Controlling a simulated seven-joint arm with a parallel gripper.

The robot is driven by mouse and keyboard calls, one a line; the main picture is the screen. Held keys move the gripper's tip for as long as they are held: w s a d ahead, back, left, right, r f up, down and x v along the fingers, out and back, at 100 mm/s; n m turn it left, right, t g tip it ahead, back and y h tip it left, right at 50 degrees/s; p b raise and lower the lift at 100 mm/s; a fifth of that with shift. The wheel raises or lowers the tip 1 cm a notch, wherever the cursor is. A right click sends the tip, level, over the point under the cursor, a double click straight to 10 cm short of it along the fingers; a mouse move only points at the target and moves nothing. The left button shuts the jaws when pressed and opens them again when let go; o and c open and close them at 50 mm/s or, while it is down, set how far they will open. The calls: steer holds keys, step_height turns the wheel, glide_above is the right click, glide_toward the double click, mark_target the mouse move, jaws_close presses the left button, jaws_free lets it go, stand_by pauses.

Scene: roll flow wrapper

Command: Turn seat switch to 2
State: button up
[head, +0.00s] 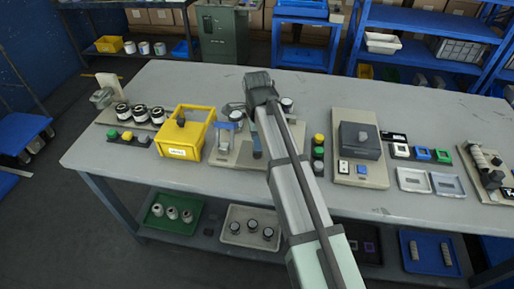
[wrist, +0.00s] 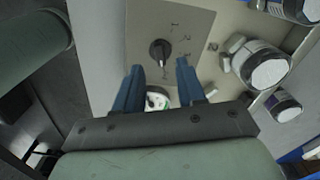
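In the wrist view a black rotary switch (wrist: 160,52) sits on a grey-beige plate (wrist: 199,22), with small marks or numerals above and to its right. The fingertips appear just below the knob in the picture, one to either side. A round white-faced part (wrist: 157,101) shows between the fingers, partly hidden by the gripper body. In the head view my arm hides the switch.
White-topped rolls (wrist: 268,72) stand right of the plate in the wrist view. In the head view the grey table (head: 330,90) holds a yellow bin (head: 183,150) left of my arm, and coloured buttons (head: 318,152) and a dark box (head: 360,140) right of it.

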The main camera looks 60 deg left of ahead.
mark_target(257, 153)
steer(key=shift+f, duration=2.3)
jaws_close()
